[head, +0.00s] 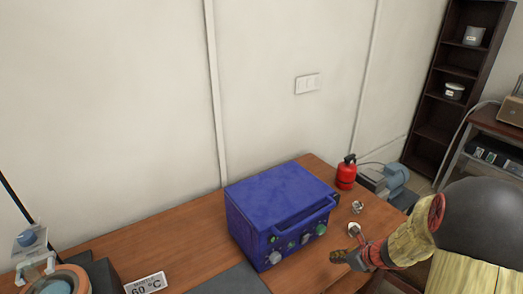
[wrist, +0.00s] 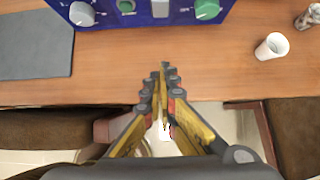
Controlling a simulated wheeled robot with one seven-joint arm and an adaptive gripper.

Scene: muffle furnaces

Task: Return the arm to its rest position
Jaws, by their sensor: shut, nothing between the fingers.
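My gripper (head: 340,257) is at the lower right in the head view, in front of the blue furnace (head: 272,205) and above the table's front part. In the wrist view my gripper (wrist: 164,70) has its fingers drawn together at the tips, with nothing between them. The furnace's knobbed front (wrist: 150,10) shows at the top of that view, beyond the fingertips and apart from them. My arm comes in from the right in the head view.
A white cup (wrist: 271,46) and a small metal item (wrist: 308,17) stand right of the furnace. A red extinguisher (head: 346,173) stands behind. A grey mat (wrist: 36,45) lies left. A 60 °C sign (head: 146,283) stands on the wooden table (head: 175,237). A dark shelf (head: 462,75) is at right.

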